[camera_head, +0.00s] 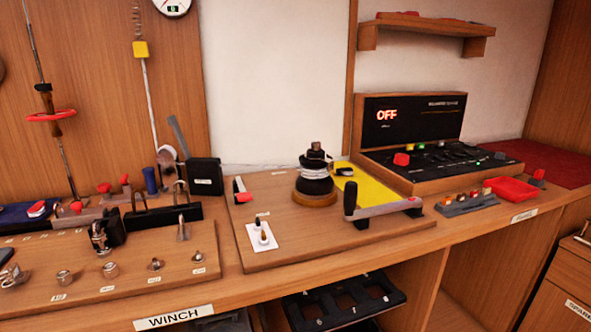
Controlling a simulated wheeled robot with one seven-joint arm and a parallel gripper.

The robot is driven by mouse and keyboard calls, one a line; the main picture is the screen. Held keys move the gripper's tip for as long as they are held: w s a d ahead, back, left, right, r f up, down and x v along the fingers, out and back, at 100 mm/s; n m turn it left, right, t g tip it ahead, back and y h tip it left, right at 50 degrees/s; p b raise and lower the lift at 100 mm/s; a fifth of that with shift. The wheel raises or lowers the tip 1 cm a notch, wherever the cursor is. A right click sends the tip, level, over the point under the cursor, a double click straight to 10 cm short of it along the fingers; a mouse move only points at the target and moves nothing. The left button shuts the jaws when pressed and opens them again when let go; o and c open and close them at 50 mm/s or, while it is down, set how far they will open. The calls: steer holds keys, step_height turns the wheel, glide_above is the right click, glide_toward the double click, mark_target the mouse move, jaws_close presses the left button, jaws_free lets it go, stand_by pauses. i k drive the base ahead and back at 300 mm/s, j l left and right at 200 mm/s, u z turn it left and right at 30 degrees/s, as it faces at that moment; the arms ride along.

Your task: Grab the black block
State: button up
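More than one black blocky thing shows, and I cannot tell which one is the black block. A black box-like block (205,177) with a small white label stands upright on the bench, left of the winch board. A long, low black block (160,217) lies in front of it to the left, partly hidden by metal shackles. A smaller dark block (112,228) stands at its left end, behind a metal fitting. My gripper is not in this view, and nothing is seen holding any of these blocks.
A winch drum (315,185) and a black-gripped handle (350,198) are on the wooden board (290,250). A control panel marked OFF (413,121) stands right. Metal fittings (110,270) crowd the front left. A black tray (350,300) sits below the bench.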

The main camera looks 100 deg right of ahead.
mark_target(338, 170)
steer(key=k+l+z, duration=0.45)
steer(key=k+l, duration=0.3)
steer(key=k, duration=0.05)
